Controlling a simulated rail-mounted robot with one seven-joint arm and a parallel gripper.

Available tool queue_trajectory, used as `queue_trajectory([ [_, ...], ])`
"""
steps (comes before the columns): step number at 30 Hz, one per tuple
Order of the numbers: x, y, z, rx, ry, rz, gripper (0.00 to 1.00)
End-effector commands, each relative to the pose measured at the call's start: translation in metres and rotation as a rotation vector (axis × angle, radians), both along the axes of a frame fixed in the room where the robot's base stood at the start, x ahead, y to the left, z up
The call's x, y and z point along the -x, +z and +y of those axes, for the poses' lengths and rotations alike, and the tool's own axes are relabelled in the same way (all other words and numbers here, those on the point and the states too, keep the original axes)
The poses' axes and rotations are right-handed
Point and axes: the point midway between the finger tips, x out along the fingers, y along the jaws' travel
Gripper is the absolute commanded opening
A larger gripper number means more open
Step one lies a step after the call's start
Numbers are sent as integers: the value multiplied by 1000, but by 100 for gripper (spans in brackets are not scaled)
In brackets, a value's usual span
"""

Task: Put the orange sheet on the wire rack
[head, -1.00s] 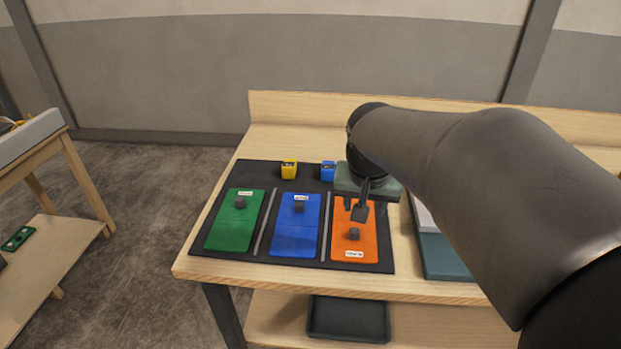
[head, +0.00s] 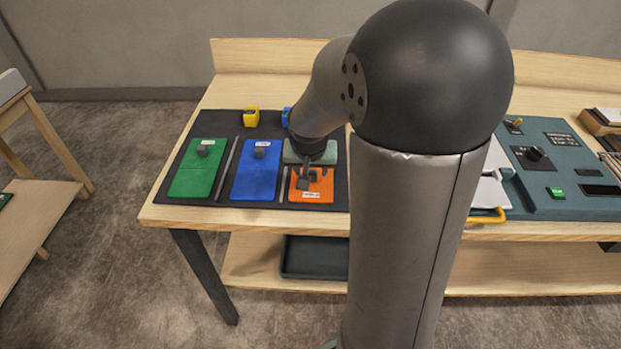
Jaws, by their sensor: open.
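The orange sheet (head: 323,189) lies flat at the right end of a black mat (head: 222,210) on the wooden table. It has a dark knob and a white label at its near edge. My gripper (head: 308,177) is open, pointing down low over the orange sheet, close to its knob. I cannot tell whether the fingers are around the knob or touching it. My arm and gripper hide the sheet's far part. A slatted object (head: 611,163) at the right edge may be the wire rack; it is cut off.
A green sheet (head: 195,178) and a blue sheet (head: 256,178) lie left of the orange one, with grey dividers between. Yellow (head: 251,118) and blue blocks stand behind. A teal console (head: 560,205) with a knob and green button is at right. My arm hides the table's middle.

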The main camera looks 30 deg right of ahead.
Motion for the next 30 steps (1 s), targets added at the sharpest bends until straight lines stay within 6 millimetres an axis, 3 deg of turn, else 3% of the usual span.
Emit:
queue_trajectory([
  [6, -6, -28, -6, 0, 1, 2, 47],
  [14, -8, -31, -7, 1, 1, -1, 47],
  [20, -8, -30, -7, 0, 1, 0, 0],
  [30, -8, -28, -7, 1, 1, -2, 0],
])
